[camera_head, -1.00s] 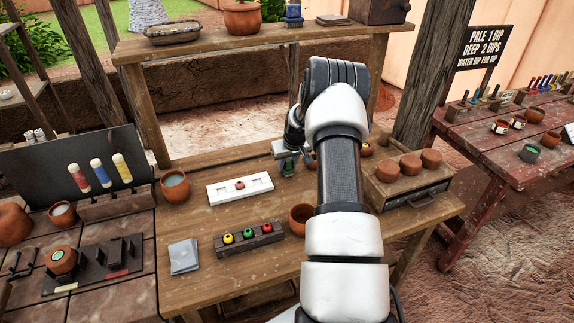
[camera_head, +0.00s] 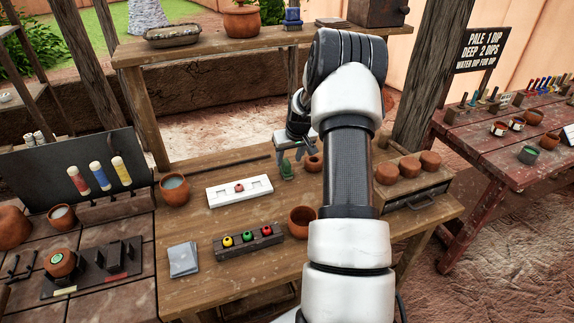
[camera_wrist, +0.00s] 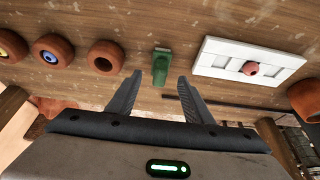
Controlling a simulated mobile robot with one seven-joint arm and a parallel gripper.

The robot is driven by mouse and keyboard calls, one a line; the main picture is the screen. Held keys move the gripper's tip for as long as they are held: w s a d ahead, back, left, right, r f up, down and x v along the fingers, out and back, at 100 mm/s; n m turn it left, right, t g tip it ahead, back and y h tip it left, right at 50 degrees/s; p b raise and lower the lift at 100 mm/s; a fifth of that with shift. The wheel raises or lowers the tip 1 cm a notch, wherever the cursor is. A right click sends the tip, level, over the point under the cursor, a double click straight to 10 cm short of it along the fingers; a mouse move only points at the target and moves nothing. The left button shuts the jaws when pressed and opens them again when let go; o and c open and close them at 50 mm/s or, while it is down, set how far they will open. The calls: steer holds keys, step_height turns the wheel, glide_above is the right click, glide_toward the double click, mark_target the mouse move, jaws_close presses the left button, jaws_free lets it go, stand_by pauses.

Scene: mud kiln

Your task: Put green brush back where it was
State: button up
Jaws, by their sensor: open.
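The green brush (camera_head: 287,170) stands on the wooden table, just right of the white tray (camera_head: 216,194). In the wrist view the green brush (camera_wrist: 161,64) lies just beyond my fingertips, in line with the gap between them, and the tray (camera_wrist: 226,67) is right of it. My gripper (camera_head: 291,150) is above and behind the brush in the head view. In the wrist view my gripper (camera_wrist: 160,80) is open, with nothing between its fingers.
A small clay pot (camera_head: 313,164) stands close right of the brush. A dark rack (camera_head: 249,241) with coloured pots and an empty clay bowl (camera_head: 302,221) are nearer. A blue brush (camera_head: 292,18) stands on the shelf behind. Table between tray and rack is clear.

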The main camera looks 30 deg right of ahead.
steer(key=v, duration=0.5)
steer(key=shift+r, duration=0.1)
stand_by(0.3)
